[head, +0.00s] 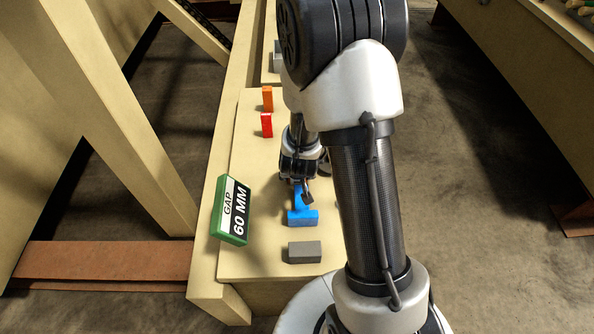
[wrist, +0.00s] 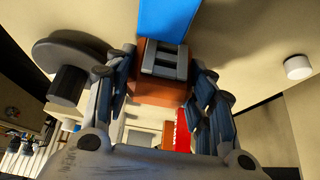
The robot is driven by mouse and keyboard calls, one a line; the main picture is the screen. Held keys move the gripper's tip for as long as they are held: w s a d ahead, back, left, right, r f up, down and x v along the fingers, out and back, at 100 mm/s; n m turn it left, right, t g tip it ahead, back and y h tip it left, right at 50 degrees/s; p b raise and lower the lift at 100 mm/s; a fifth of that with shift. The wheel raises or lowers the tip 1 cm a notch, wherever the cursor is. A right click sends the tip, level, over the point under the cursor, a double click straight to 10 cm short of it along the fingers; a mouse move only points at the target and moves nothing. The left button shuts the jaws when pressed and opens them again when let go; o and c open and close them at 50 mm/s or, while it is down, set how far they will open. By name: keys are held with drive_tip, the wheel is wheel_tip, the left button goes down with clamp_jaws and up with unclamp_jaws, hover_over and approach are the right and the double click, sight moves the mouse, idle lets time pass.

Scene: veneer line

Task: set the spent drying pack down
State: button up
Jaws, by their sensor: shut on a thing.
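My gripper (head: 304,190) is low over the table in the head view, just behind a blue block (head: 303,217). In the wrist view my gripper (wrist: 163,75) is shut on a brown-orange pack (wrist: 155,96) with a grey slotted face, one finger on each side. The blue block (wrist: 168,18) shows just beyond the pack there; I cannot tell whether they touch. The pack cannot be made out in the head view, and its underside is hidden. Nothing marks it as spent.
A red block (head: 266,125) and an orange block (head: 268,99) stand farther back on the table (head: 245,160). A grey block (head: 304,252) lies near the front. A green-edged sign (head: 233,210) reading "GAP 60 MM" stands at the left edge. My arm hides the table's right side.

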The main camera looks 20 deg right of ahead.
drive_tip(key=o, duration=1.1)
drive_tip(key=shift+f, duration=0.1)
